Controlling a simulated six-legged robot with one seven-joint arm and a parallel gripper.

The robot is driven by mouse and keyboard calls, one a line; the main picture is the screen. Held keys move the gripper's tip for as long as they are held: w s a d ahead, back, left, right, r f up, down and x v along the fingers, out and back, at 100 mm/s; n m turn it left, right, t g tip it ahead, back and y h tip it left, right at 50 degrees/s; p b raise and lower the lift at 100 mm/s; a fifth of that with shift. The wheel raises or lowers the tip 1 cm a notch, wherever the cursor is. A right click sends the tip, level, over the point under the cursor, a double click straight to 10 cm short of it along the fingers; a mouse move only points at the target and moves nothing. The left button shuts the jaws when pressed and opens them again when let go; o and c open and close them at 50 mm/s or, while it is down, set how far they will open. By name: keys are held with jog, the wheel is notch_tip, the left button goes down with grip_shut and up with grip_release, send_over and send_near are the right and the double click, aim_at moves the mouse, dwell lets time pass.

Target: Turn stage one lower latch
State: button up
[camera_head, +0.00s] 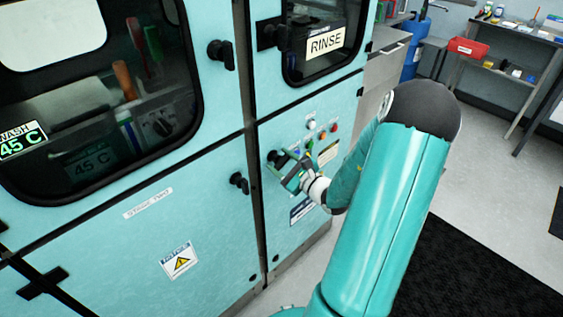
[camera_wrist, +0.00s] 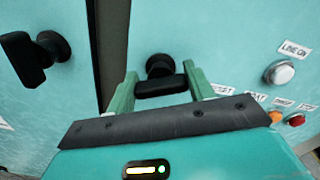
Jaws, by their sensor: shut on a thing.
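A black latch (camera_wrist: 160,73) is on the narrow teal lower panel (camera_head: 342,105), near that panel's left edge. Its handle lies level across the wrist view. My gripper (camera_wrist: 159,88) has its two green fingers at either end of the handle and is shut on it. In the head view my gripper (camera_head: 285,165) reaches the panel from the right and partly covers the latch. Another black latch (camera_wrist: 38,58) is on the wider door to the left, and it also shows in the head view (camera_head: 239,183). A label on that door appears to read "STAGE TWO".
Indicator buttons (camera_head: 322,136) sit just right of the held latch, with a white one (camera_wrist: 279,72) close to my gripper. Upper doors carry black latches (camera_head: 221,54) and a RINSE sign (camera_head: 326,41). Open floor and a black mat (camera_head: 475,270) lie to the right.

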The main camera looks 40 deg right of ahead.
jog(key=shift+d+m, duration=0.1)
jog(key=shift+m, duration=2.5)
jog(key=o, duration=1)
jog(key=s, duration=1.3)
jog(key=shift+s+d, duration=0.15)
jog(key=shift+s, duration=0.25)
